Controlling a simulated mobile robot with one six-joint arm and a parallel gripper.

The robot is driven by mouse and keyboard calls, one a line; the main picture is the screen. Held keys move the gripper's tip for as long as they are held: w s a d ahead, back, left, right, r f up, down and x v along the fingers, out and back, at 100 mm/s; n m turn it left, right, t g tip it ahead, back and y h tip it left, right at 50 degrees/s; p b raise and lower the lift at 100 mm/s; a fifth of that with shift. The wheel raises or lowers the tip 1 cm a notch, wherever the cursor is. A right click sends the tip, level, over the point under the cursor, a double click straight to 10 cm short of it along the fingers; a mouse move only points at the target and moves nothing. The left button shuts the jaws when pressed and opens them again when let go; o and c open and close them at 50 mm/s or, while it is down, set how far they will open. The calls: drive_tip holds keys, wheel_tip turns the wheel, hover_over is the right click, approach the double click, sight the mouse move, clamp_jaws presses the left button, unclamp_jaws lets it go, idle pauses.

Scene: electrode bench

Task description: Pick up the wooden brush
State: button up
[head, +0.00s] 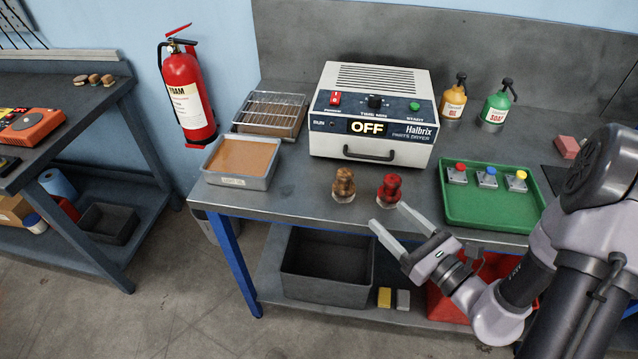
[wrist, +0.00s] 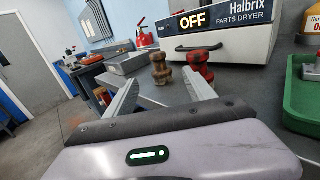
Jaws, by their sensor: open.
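The wooden brush (head: 343,183) stands upright near the front edge of the grey bench, brown handle up, on a pale base. A similar red brush (head: 389,187) stands just to its right. My gripper (head: 388,215) is open and empty, in front of the bench edge, with its fingers toward the two brushes. In the wrist view the wooden brush (wrist: 160,68) appears beyond and between the fingertips of my gripper (wrist: 163,82). The red brush (wrist: 200,66) is beyond the right fingertip. Neither brush appears to be held.
The parts dryer (head: 370,112), showing OFF, stands behind the brushes. A tray with brown contents (head: 243,182) is to the left. A green tray (head: 455,205) with several buttons is to the right. Bare bench top lies left of the wooden brush.

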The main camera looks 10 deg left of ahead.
drive_tip(key=b, duration=0.1)
approach(349, 183)
drive_tip(key=x, duration=0.4)
drive_tip(key=shift+w+d+r, duration=0.1)
drive_tip(key=shift+w+r, duration=0.15)
drive_tip(key=shift+w, duration=0.05)
drive_tip(key=x, duration=0.2)
drive_tip(key=b+x, duration=0.1)
drive_tip(key=x, duration=0.1)
drive_tip(key=b+x, duration=0.1)
drive_tip(key=shift+w+a+f, duration=0.1)
drive_tip(key=shift+a+f, duration=0.15)
drive_tip(key=shift+a, duration=0.25)
clamp_jaws()
